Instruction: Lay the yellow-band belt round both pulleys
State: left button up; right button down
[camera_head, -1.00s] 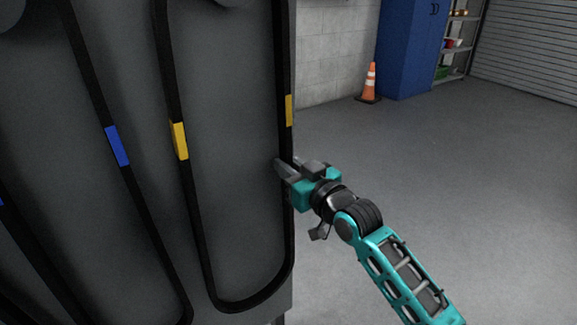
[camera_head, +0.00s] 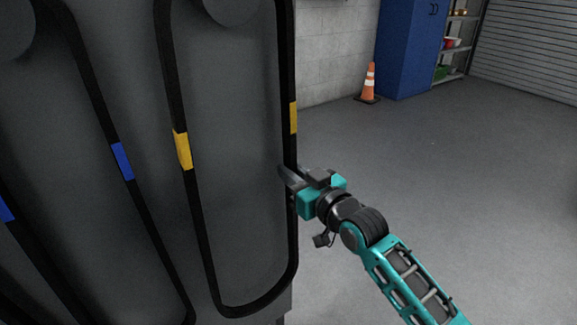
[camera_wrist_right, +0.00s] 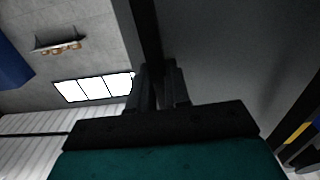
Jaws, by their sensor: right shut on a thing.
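The yellow-band belt (camera_head: 183,151), a black loop with yellow patches, hangs from a round peg (camera_head: 232,8) against a dark panel (camera_head: 235,200). Its two strands run down to a rounded bottom. My right gripper (camera_head: 284,176) is shut on the belt's right strand, below the right yellow patch. In the right wrist view, a dark strand of the belt (camera_wrist_right: 146,35) runs down between the fingers of my right gripper (camera_wrist_right: 160,85). The pulleys are not in view. My left gripper is not in view.
A blue-band belt (camera_head: 122,161) hangs just left, and another blue patch (camera_head: 5,209) shows at the left edge. An orange cone (camera_head: 369,83), a blue cabinet (camera_head: 405,50) and shelves (camera_head: 458,45) stand at the back. The grey floor (camera_head: 460,180) at right is clear.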

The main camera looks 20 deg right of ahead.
jog(key=p+v, duration=0.3)
jog(key=v, duration=0.5)
jog(key=shift+s+p, duration=0.2)
jog(key=shift+p, duration=0.2)
jog(key=shift+r, duration=0.15)
